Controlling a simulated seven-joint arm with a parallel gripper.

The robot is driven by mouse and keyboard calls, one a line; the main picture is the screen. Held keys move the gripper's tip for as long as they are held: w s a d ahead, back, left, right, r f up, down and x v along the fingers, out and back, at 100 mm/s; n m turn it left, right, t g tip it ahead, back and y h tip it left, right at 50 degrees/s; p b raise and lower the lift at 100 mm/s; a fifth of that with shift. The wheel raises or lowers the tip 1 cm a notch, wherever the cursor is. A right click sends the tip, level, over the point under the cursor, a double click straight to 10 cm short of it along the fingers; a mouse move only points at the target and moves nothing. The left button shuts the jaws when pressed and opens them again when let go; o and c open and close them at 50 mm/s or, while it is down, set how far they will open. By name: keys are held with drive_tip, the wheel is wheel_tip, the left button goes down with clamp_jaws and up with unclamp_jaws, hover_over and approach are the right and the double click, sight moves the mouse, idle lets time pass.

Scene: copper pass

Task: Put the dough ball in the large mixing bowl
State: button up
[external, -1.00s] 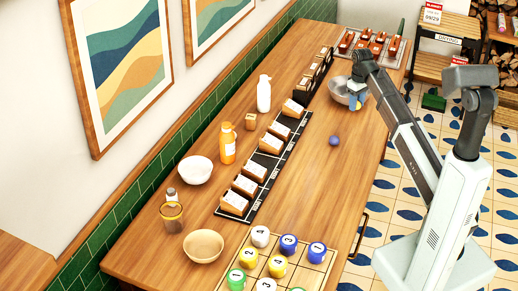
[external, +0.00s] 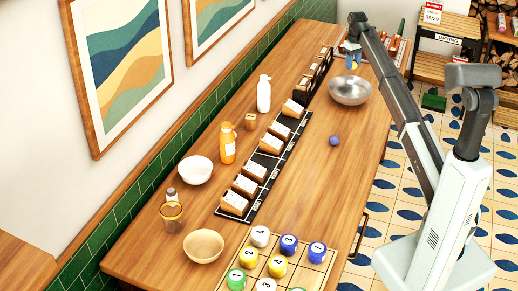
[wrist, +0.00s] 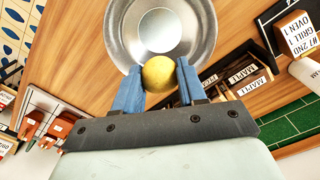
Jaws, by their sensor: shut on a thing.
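My gripper (external: 353,62) is at the far end of the table, shut on a yellow ball (wrist: 158,73), which looks like the dough ball. The ball sits between the blue fingertips in the wrist view and shows as a small yellow spot in the external view. A wide silver metal bowl (external: 350,91), likely the large mixing bowl, stands on the table just nearer the camera than my gripper. In the wrist view the bowl (wrist: 122,32) lies beyond the ball, and its inside looks empty where it shows. The ball appears above the table, apart from the bowl.
A small blue-purple ball (external: 334,141) lies on open wood. A white bowl (external: 195,171) and a wooden bowl (external: 203,247) stand nearer the camera. A row of labelled cards (external: 260,167), an orange bottle (external: 228,144) and a white bottle (external: 264,93) line the left side.

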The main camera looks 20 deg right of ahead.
drive_tip(key=shift+f, duration=5.45)
drive_tip(key=o, duration=1.1)
drive_tip(key=shift+r, duration=3.5)
